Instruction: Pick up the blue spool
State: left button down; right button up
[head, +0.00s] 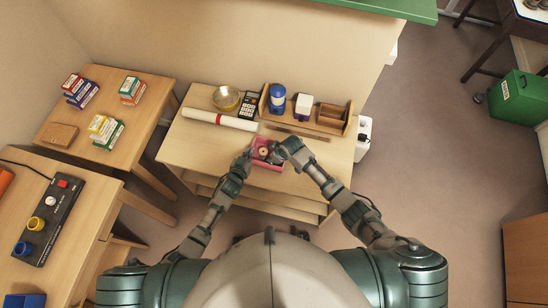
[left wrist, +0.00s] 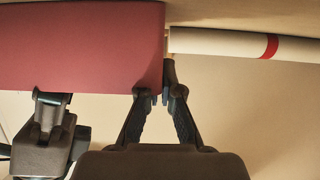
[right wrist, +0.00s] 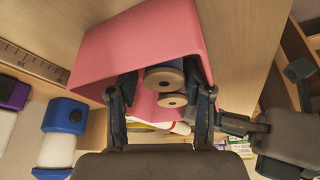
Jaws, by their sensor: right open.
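The pink box (head: 262,160) sits near the front edge of the middle table, and it fills much of the right wrist view (right wrist: 115,55). Inside it, pale round wooden spool ends (right wrist: 164,79) show between my right fingers; what looks like a dark bluish winding, partly hidden, is beside them. In the head view a pale spool end (head: 264,152) shows in the box. My right gripper (right wrist: 160,92) is open, with its fingers either side of the spool ends. My left gripper (left wrist: 159,92) is closed at the edge of the pink box wall (left wrist: 80,45).
Behind the box lie a white roll with red bands (head: 220,120), a ruler (head: 298,132) and a calculator (head: 248,105). A wooden organizer (head: 332,118) with a blue-capped jar (head: 277,98) stands at the back right. Side tables at left hold small boxes and a control panel (head: 47,220).

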pick_arm(q)
jog(key=shift+f, duration=0.1)
pick_arm(e)
jog(key=c, duration=0.7)
notch_tip(320, 180, up, 10)
jog(key=shift+r, duration=0.1)
pick_arm(q)
jog(key=c, duration=1.2)
grip_release()
jog(key=shift+c, duration=0.2)
pick_arm(e)
jog(key=shift+w, duration=0.1)
pick_arm(q)
jog(key=shift+s, duration=0.1)
